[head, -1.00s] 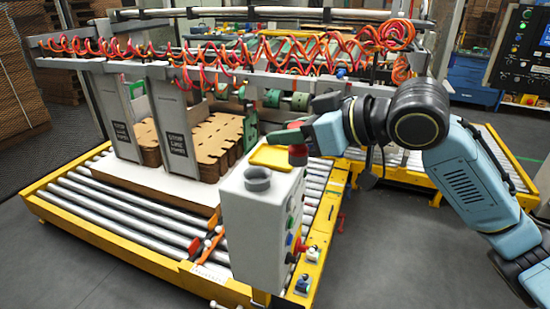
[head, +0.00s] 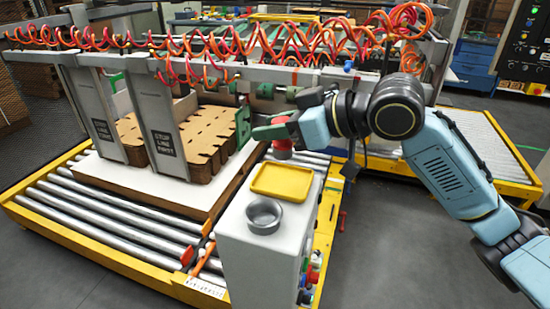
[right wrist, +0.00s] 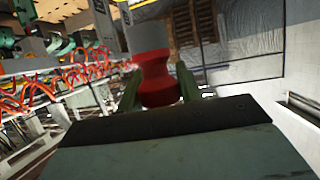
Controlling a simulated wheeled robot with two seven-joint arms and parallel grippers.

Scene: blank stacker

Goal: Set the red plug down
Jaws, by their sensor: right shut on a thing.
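The red plug (head: 282,150) is held in my right gripper (head: 273,132), above and beyond the far edge of a grey control box (head: 235,222). In the right wrist view the plug (right wrist: 154,72) is upright between the two green fingers (right wrist: 158,90), which are shut on it. A grey part joins the plug's far end there. On the box top are a yellow tray (head: 282,195), which looks empty, and a round grey cup (head: 264,215) nearer to me. I cannot tell how high the plug is. My left gripper is not in view.
Stacked brown cardboard blanks (head: 205,125) stand on a white board left of the box, over a roller conveyor (head: 105,225) with yellow rails. Red and orange coiled hoses (head: 290,45) hang from a frame behind. Coloured buttons (head: 312,268) line the box's right side.

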